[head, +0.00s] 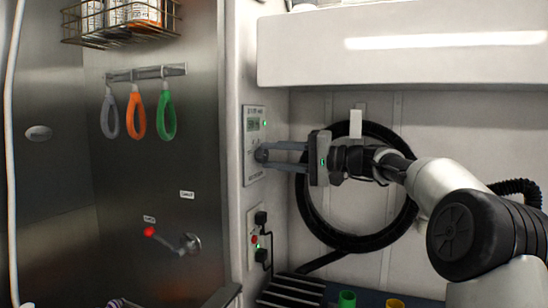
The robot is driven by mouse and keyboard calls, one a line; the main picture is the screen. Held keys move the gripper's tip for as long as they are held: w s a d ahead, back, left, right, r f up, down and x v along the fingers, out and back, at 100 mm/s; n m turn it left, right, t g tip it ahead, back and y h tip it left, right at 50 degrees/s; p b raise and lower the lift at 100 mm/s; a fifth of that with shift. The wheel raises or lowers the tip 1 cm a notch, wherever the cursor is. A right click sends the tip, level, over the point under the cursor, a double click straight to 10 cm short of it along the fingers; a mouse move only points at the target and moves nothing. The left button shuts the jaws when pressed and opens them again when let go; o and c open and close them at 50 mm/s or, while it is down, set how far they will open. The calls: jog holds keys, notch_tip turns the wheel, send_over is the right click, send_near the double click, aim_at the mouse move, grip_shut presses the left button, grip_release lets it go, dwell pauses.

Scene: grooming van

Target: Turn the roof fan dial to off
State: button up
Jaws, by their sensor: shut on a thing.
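A white control panel (254,112) with a small display and green lights is mounted on the narrow wall left of the hose. A dark round dial (260,155) sits on the lower half of this panel. My gripper (268,154) reaches in from the right, with its two grey fingers level and their tips at the dial. The fingers are shut on the dial. The fingertips partly cover it, and its pointer and the small labels around it cannot be read.
Below the panel is an outlet plate (254,241) with black plugs and a red button. A coiled black hose (308,208) hangs behind my gripper. A white cabinet (400,50) overhangs above. Coloured loops (137,116) and a red-tipped lever (165,238) are on the steel wall at left.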

jog(key=o, duration=1)
jog(key=shift+o, duration=0.2)
jog(key=p+v, duration=0.1)
jog(key=v, duration=1.6)
jog(key=shift+d, duration=0.2)
jog(key=shift+s, duration=0.1)
